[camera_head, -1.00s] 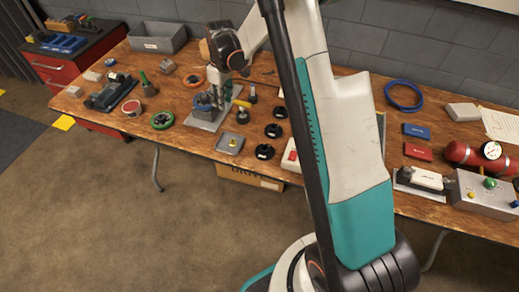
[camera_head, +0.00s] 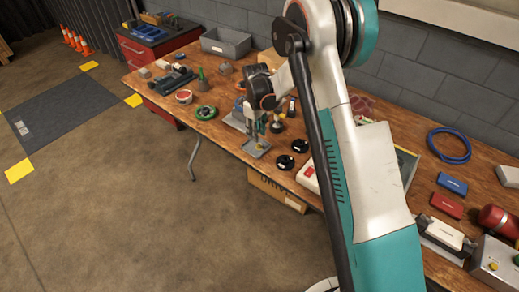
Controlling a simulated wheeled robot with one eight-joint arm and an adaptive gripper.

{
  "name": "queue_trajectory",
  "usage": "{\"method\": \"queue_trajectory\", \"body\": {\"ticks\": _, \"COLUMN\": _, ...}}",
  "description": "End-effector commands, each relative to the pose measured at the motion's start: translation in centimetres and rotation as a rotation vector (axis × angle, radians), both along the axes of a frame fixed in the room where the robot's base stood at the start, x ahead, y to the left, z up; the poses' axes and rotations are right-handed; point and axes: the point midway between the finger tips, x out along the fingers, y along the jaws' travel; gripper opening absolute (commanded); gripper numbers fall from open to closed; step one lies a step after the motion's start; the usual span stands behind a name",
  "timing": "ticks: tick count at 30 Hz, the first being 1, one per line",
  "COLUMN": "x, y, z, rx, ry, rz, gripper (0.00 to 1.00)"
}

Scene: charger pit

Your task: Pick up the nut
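My gripper (camera_head: 256,128) points down over the bench, close above a small square grey tray (camera_head: 250,153). A tiny yellow, brass-like piece (camera_head: 259,147) shows on the tray, right by the fingertips. It may be the nut, but it is too small to be sure. I cannot tell whether the fingers touch it or how far apart they are. My arm covers much of the bench to the right of the gripper.
Black round parts (camera_head: 285,162) lie right of the tray. A green ring (camera_head: 205,113) and a red-sided roll (camera_head: 184,97) lie to the left. A grey bin (camera_head: 226,43) stands at the back. A cardboard box (camera_head: 275,188) is under the wooden bench (camera_head: 222,131).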

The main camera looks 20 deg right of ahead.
Motion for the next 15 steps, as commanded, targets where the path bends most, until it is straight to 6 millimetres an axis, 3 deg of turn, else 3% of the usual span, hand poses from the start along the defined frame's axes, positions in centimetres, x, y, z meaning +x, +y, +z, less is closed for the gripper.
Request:
{"method": "queue_trajectory", "body": {"ticks": 8, "x": -0.1, "y": -0.1, "z": -1.7, "rx": 0.000, "ry": 0.000, "rz": 0.000, "gripper": 0.28}}
{"method": "queue_trajectory", "body": {"ticks": 15, "x": -0.2, "y": -0.6, "z": -5.1, "rx": 0.000, "ry": 0.000, "rz": 0.000, "gripper": 0.28}}
